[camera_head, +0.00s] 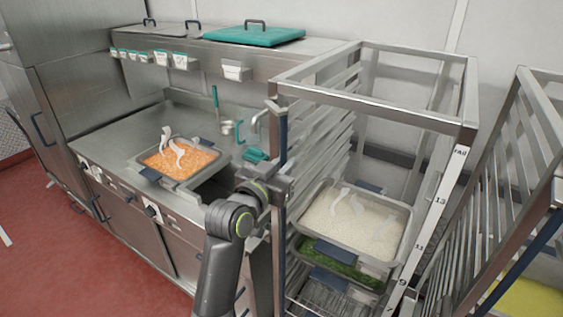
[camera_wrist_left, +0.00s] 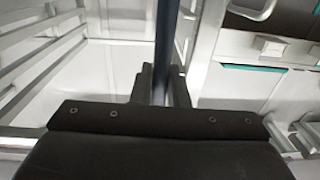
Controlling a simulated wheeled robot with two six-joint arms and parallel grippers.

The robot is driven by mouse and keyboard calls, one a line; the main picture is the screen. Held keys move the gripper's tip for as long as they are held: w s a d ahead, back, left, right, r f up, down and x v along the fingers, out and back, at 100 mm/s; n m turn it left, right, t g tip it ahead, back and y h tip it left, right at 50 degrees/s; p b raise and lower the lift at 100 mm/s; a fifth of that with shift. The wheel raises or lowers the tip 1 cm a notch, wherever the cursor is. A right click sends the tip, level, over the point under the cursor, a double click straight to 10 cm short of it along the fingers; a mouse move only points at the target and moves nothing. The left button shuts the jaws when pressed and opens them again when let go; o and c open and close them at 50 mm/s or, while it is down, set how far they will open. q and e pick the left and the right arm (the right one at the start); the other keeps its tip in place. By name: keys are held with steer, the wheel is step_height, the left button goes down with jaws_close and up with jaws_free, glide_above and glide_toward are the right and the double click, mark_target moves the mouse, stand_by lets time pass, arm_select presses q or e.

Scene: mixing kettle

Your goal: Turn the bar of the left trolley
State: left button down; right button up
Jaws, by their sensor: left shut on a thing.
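The left trolley (camera_head: 395,115) is a tall metal rack with trays on its rails, standing right of the kitchen counter. Its dark blue upright bar (camera_head: 283,145) is at the trolley's front left corner. My left gripper (camera_head: 279,187) is shut on this bar, partway down it. In the left wrist view the bar (camera_wrist_left: 166,45) runs upright between the two dark fingers of the gripper (camera_wrist_left: 160,88). The gripper and wrist hide part of the bar in the head view. My right gripper is not in view.
The trolley holds a tray of white grains (camera_head: 318,226) and a tray of green food (camera_head: 350,268). A second trolley (camera_head: 525,170) stands close on the right. The counter (camera_head: 110,135) at left carries a pan of orange food (camera_head: 180,160). Red floor (camera_head: 50,220) is clear at left.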

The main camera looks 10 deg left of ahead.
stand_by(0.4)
arm_select(q)
steer(key=c, duration=1.5)
jaws_free()
steer(key=shift+w, duration=0.1)
steer(key=p+v, duration=0.2)
steer(key=v, duration=1.5)
steer(key=shift+s+p, duration=0.25)
steer(key=shift+p, duration=0.1)
